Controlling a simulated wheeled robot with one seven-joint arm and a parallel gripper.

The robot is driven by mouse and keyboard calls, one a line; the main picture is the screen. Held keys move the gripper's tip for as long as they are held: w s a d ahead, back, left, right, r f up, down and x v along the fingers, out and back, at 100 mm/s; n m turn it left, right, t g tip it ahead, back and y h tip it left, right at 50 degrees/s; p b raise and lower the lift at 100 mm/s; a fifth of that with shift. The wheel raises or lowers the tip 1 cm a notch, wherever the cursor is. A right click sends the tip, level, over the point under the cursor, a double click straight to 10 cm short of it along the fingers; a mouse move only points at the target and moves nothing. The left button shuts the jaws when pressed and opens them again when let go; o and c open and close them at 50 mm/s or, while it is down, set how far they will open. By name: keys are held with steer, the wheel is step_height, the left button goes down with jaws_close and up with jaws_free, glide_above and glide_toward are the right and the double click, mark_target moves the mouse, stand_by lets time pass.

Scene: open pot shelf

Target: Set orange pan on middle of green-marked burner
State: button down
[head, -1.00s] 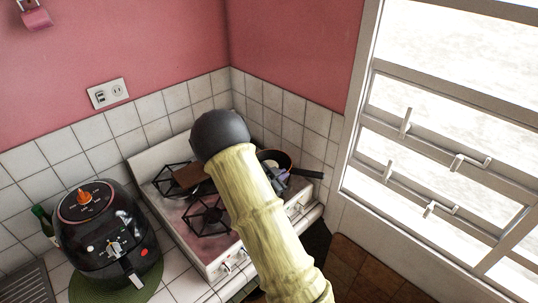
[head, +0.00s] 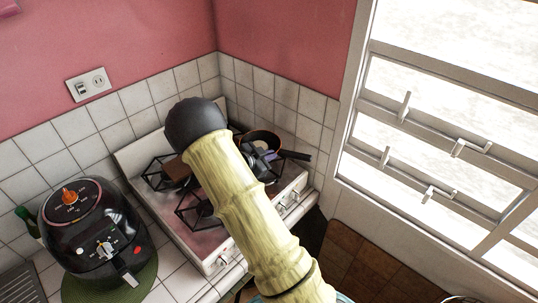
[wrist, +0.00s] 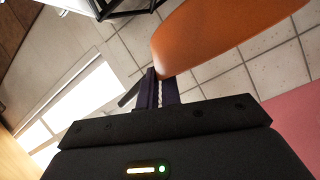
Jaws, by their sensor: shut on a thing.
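The orange pan (head: 262,137) is at the right rear of the stove in the head view, dark inside, with a dark handle (head: 296,155) pointing right. Its smooth orange outside (wrist: 215,35) fills the upper right of the wrist view. My gripper (wrist: 157,82) is shut on the pan, its fingers meeting the orange edge; the exact grip is partly hidden. In the head view the gripper (head: 264,156) is mostly behind my arm. The stove (head: 210,245) has black burner grates (head: 190,210) at left. I see no green mark; my arm covers much of the stovetop.
A brown flat thing (head: 174,168) lies at the left rear grate. A black air fryer (head: 95,235) stands on a green mat (head: 145,283) left of the stove. Tiled walls close the back and right; a window (head: 440,150) is at right.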

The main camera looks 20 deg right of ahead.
steer(key=shift+f+b, duration=1.7)
steer(key=shift+f, duration=0.75)
steer(key=shift+a, duration=0.15)
steer(key=shift+f, duration=0.4)
steer(key=c, duration=1.5)
jaws_free()
steer(key=shift+s, duration=0.1)
steer(key=shift+f, duration=0.1)
steer(key=shift+a+b, duration=0.1)
steer(key=shift+b, duration=0.2)
